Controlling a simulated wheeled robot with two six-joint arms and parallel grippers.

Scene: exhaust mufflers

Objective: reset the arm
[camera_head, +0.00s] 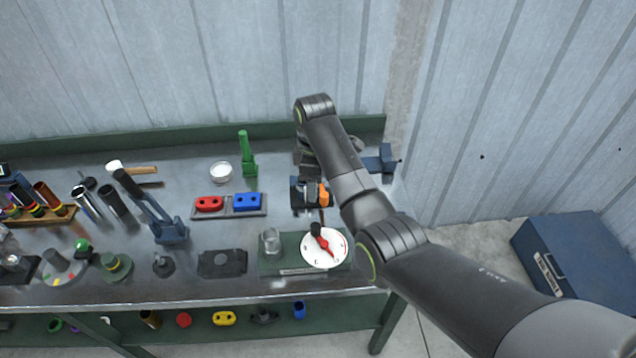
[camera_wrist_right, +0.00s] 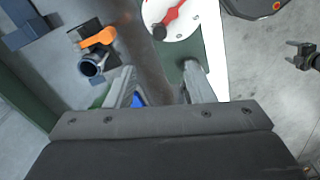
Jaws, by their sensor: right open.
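My right arm reaches over the right end of the metal workbench (camera_head: 200,285), and its gripper (camera_wrist_right: 158,85) is open with nothing between the fingers. In the head view, my right gripper (camera_head: 308,166) hangs above the bench, partly hidden by my own arm; its fingertips are not clear there. Below it is a valve with an orange handle (camera_head: 323,196), also in the right wrist view (camera_wrist_right: 100,38). A white dial with a red pointer (camera_head: 324,248) sits nearer the bench's front edge; it shows in the right wrist view (camera_wrist_right: 176,16).
A blue vise (camera_head: 380,164) stands at the right end. A glass jar (camera_head: 270,241) stands beside the dial. A blue toolbox (camera_head: 575,255) is on the floor.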

